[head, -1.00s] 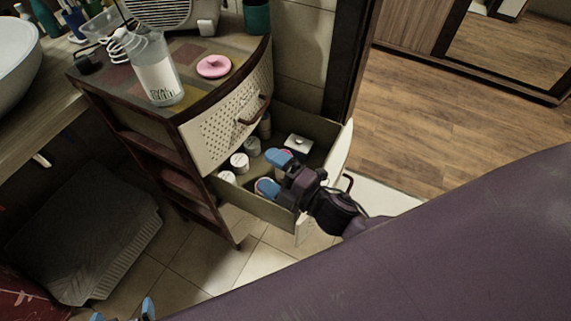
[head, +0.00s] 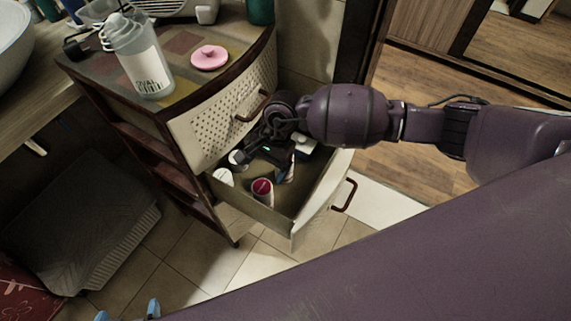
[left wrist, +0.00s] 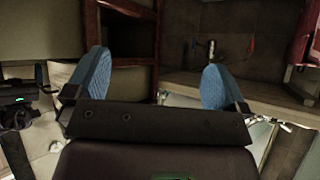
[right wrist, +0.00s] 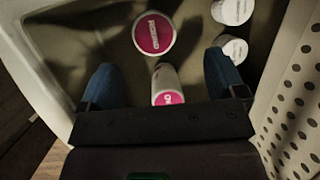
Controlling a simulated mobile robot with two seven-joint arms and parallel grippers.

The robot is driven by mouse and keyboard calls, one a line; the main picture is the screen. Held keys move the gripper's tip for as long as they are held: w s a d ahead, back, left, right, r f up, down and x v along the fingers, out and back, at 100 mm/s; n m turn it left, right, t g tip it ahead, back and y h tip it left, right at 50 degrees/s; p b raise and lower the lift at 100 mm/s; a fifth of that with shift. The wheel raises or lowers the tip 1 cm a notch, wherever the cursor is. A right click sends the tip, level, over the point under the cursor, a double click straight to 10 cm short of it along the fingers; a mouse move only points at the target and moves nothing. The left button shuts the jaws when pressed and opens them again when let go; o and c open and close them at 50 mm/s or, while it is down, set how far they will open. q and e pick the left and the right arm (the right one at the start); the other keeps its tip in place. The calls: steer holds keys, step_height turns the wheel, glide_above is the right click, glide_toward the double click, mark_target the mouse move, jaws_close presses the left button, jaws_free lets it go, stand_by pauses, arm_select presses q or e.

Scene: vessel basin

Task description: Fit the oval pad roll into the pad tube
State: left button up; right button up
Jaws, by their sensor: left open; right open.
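A clear tube (head: 143,62) with a white label reading "OVAL" stands upright on the cabinet top, beside a pink lid (head: 209,57). White rolls lie or stand in the open drawer; which is the oval pad roll is not clear. A pink-ended roll (right wrist: 168,88) sits between the open fingers of my right gripper (right wrist: 161,76), not gripped. Another pink-topped piece (right wrist: 154,34) stands just beyond the fingertips and shows in the head view (head: 262,191). My right gripper points down into the drawer, partly hidden by its arm. My left gripper (left wrist: 158,78) is open and empty.
The open drawer's walls (head: 245,205) surround my right gripper. A grey bin (head: 85,225) stands on the floor at left. A basin (head: 12,45) is at upper left.

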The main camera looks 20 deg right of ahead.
steer(key=w+d+h, duration=0.1)
steer(key=d, duration=0.1)
steer(key=w+d+n+t+h, duration=0.1)
steer(key=w+d, duration=0.1)
steer(key=w+d+r+n+h, duration=0.1)
steer(key=w+d+h, duration=0.1)
steer(key=shift+w+d, duration=0.15)
steer(key=shift+d, duration=0.05)
step_height(320, 180, down, 5)
steer(key=shift+f+b, duration=0.1)
steer(key=shift+b, duration=0.6)
steer(key=shift+f, duration=0.35)
step_height(320, 180, down, 5)
steer(key=shift+f+b, duration=0.1)
steer(key=shift+b, duration=0.55)
steer(key=shift+r, duration=0.2)
steer(key=c, duration=1)
steer(key=shift+t, duration=0.3)
step_height(320, 180, up, 9)
steer(key=shift+f+p, duration=0.15)
steer(key=shift+p, duration=0.95)
arm_select(q)
steer(key=shift+w+d+r+p, duration=0.15)
steer(key=shift+d+r+p, duration=0.4)
steer(key=shift+p, duration=0.35)
arm_select(e)
step_height(320, 180, up, 11)
arm_select(q)
steer(key=shift+a, duration=0.1)
